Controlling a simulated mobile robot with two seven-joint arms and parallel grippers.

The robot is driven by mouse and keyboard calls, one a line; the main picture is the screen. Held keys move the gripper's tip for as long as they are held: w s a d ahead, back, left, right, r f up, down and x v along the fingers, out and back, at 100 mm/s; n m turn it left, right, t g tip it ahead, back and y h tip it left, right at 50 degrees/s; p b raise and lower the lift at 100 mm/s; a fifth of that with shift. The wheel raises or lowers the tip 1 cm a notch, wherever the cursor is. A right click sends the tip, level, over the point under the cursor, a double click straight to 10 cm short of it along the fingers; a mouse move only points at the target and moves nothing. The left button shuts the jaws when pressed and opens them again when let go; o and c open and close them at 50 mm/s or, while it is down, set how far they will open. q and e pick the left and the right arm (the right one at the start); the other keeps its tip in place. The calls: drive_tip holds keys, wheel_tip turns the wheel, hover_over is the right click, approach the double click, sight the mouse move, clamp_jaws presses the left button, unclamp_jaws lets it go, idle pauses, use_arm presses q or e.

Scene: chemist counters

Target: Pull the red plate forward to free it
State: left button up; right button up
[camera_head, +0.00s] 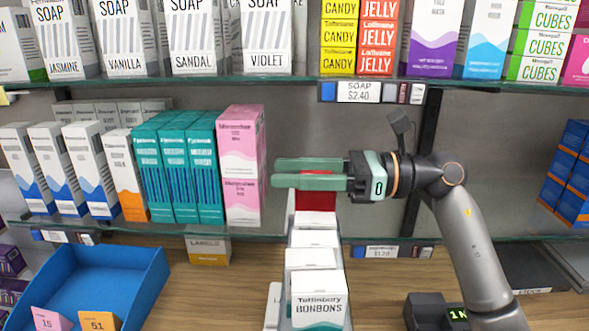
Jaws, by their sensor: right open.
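The red plate (316,201) stands upright in the middle of the view, at the far end of a row of white boxes (315,258). The front box reads BONBONS. My right gripper (277,173) comes in from the right with its green fingers pointing left, one above the other. It is open. Its lower finger crosses in front of the plate's upper part, and a strip of red shows between the fingers. I cannot tell whether a finger touches the plate. The plate's lower part is hidden behind the boxes. My left gripper is not in view.
A pink box (241,165) and several teal boxes (205,170) stand on the shelf left of the gripper. A blue tray (140,290) with cards sits at the lower left. A shelf (200,83) with soap boxes runs above.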

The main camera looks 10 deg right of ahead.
drive_tip(key=shift+c, duration=0.2)
clamp_jaws()
idle(1.1)
